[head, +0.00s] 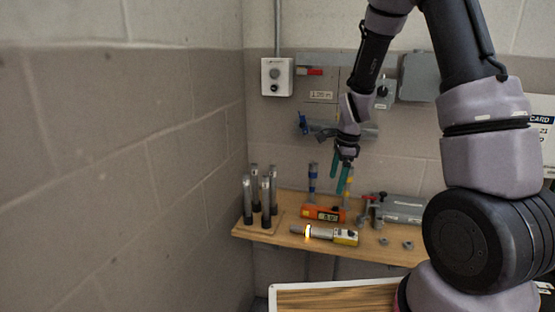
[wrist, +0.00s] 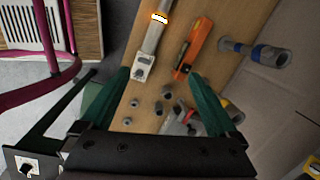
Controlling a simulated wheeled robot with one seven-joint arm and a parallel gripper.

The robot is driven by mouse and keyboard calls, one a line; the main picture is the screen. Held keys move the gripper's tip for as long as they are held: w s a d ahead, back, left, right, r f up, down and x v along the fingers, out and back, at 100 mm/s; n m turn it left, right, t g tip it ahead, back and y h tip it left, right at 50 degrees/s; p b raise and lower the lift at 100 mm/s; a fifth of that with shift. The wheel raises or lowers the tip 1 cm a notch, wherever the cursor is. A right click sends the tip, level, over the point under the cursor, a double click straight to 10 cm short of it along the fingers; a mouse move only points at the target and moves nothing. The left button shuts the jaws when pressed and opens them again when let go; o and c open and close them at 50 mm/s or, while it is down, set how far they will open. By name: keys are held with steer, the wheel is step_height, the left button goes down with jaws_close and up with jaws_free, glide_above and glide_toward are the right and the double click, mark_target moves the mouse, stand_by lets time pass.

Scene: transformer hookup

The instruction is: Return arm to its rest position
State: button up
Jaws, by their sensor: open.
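My gripper (head: 341,182) hangs from my arm with its teal fingers pointing down, above the wooden shelf (head: 277,238) and in front of the wall. In the wrist view my gripper (wrist: 158,76) has its two fingers spread wide apart. Nothing is held between them. The arm is bent, reaching up on the right of the head view and then down toward the shelf. The grey and yellow tool with a glowing ring (head: 322,234) lies on the shelf; it also shows beyond the fingertips in the wrist view (wrist: 144,63).
An orange meter (head: 324,213) lies behind the tool. Several upright grey-black cylinders (head: 265,200) stand at the shelf's left end. Several small nuts (wrist: 165,93) lie loose. A switch box (head: 277,77) and grey enclosure (head: 418,77) are on the wall. A pink-framed chair (wrist: 65,60) stands beside the shelf.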

steer(key=s+d+r+n+t+y, duration=0.1)
steer(key=s+r+n, duration=0.25)
steer(key=r, duration=0.65)
steer(key=s+d+r+n+t, duration=0.1)
steer(key=s+r+n+t, duration=0.2)
steer(key=r, duration=0.6)
steer(key=s+r+n+t, duration=0.1)
steer(key=s+r+n, duration=0.2)
steer(key=s+r, duration=0.2)
steer(key=s+d+r+n, duration=0.1)
steer(key=s+r+n, duration=0.3)
steer(key=s, duration=0.6)
steer(key=shift+d+r+t, duration=0.15)
steer(key=shift+r+t, duration=0.25)
steer(key=shift+r, duration=0.1)
steer(key=shift+s, duration=0.1)
